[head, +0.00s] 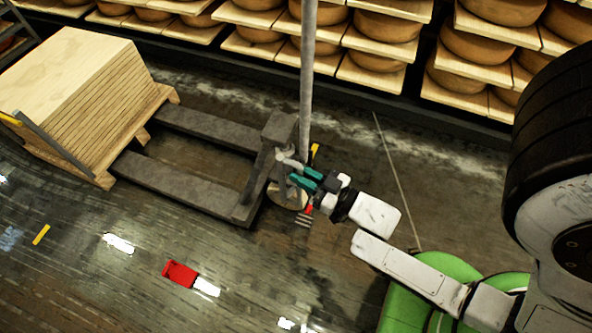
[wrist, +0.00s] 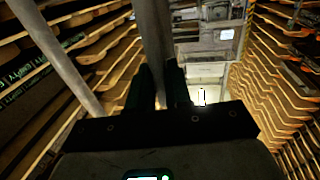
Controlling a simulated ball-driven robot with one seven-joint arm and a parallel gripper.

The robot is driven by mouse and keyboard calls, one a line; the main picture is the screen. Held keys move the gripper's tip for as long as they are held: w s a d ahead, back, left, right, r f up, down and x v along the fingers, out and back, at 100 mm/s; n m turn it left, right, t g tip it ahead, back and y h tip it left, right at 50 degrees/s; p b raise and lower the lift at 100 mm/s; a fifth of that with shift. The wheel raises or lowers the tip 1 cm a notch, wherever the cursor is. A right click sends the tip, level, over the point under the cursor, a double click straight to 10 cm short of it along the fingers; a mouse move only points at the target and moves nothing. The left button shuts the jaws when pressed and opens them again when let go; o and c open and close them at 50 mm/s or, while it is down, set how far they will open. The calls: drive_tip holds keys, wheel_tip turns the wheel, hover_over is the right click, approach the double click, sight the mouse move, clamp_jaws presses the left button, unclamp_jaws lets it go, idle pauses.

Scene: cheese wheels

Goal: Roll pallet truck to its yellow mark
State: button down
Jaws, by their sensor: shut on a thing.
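The grey pallet truck (head: 195,124) stands at the middle left in the head view, its two forks pointing left toward a stack of boards. My gripper (head: 303,180), with teal fingers, is at the truck's right end, beside a tall upright grey pole (head: 307,80). In the wrist view the fingers of my gripper (wrist: 162,92) are shut around a grey bar (wrist: 152,40), apparently part of the truck's handle. Where this bar joins the truck is hidden. A short yellow strip (head: 41,235) lies on the floor at the lower left; I cannot tell if it is the mark.
A stack of pale boards (head: 75,75) on a wooden pallet stands at the left end of the forks. Shelves of cheese wheels (head: 375,45) line the back. A red object (head: 180,274) lies on the floor in front. The floor between truck and shelves looks mostly clear.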

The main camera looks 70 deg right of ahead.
drive_tip(key=c, duration=1.1)
unclamp_jaws()
drive_tip(key=shift+s+d, duration=0.15)
drive_tip(key=shift+s, duration=0.05)
drive_tip(key=shift+c, duration=0.2)
drive_tip(key=s+a, duration=0.1)
drive_tip(key=s, duration=0.9)
drive_tip(key=shift+s+a+p, duration=0.35)
drive_tip(key=shift+a+p, duration=0.05)
